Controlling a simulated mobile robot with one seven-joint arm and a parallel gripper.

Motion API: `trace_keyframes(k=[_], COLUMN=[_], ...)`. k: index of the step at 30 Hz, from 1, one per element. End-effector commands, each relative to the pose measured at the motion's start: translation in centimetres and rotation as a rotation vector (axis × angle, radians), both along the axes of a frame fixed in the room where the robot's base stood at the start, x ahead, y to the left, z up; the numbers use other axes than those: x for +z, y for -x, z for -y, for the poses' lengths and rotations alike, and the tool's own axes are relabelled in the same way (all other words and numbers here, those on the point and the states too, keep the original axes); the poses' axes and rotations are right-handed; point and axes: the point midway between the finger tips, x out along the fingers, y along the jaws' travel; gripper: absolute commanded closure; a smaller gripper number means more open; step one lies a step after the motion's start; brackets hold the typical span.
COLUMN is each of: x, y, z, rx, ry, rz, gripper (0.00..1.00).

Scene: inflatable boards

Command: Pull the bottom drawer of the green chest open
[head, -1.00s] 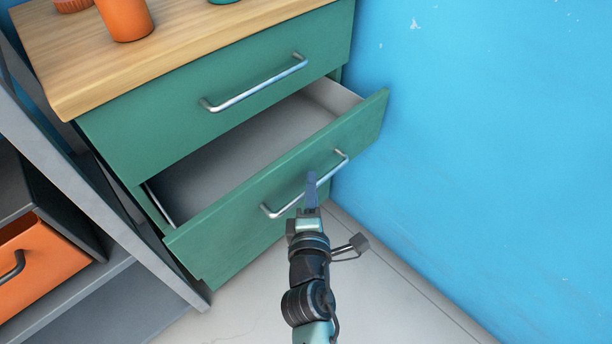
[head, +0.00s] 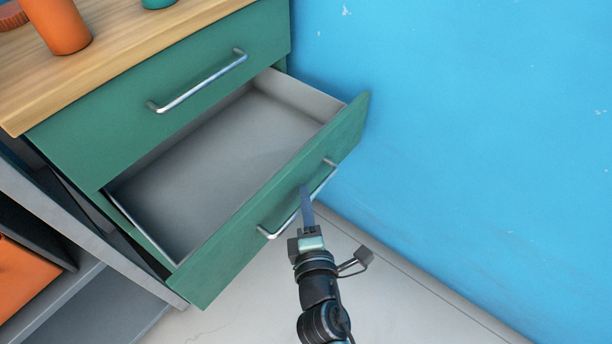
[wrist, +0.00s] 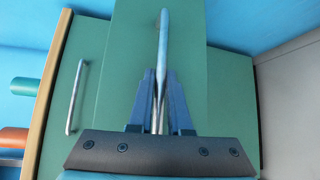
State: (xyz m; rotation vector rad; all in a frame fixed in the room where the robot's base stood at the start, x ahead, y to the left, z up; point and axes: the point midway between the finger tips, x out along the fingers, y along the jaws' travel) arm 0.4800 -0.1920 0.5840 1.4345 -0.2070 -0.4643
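The green chest (head: 55,145) stands at the left with a wooden top. Its lower drawer (head: 235,245) is pulled well out, and the grey inside looks empty. The drawer's silver bar handle (head: 272,232) is on its front. My gripper (head: 305,196) is at this handle. In the wrist view, the fingers of my gripper (wrist: 160,80) lie on either side of the handle (wrist: 163,28) and close on it, in front of the green drawer front (wrist: 130,60). The upper drawer (head: 110,135) is shut, with its own bar handle (head: 200,84).
A blue wall (head: 470,130) stands close to the right of the drawer. An orange cup (head: 58,27) and a teal item (head: 158,3) are on the chest top. A grey shelf unit (head: 105,300) with an orange drawer (head: 22,280) is at the left. Pale floor lies below.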

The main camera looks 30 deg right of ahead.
Motion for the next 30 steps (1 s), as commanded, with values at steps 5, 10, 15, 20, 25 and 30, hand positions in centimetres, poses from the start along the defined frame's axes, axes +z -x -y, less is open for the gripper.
trace_keyframes(k=[5, 10, 15, 20, 25, 30], x=[0.0, 0.0, 0.0, 0.1, 0.5, 0.9], y=[0.0, 0.0, 0.4, 2.0, 4.9, 7.8], z=[0.0, 0.0, -0.1, -0.8, -2.2, -3.6], rx=[0.001, 0.000, -0.001, -0.002, -0.003, -0.004], ry=[0.000, 0.000, 0.000, 0.001, 0.000, -0.001], rz=[0.000, 0.000, -0.002, -0.003, -0.004, -0.004], gripper=[0.55, 0.55, 0.55, 0.55, 0.55, 0.55])
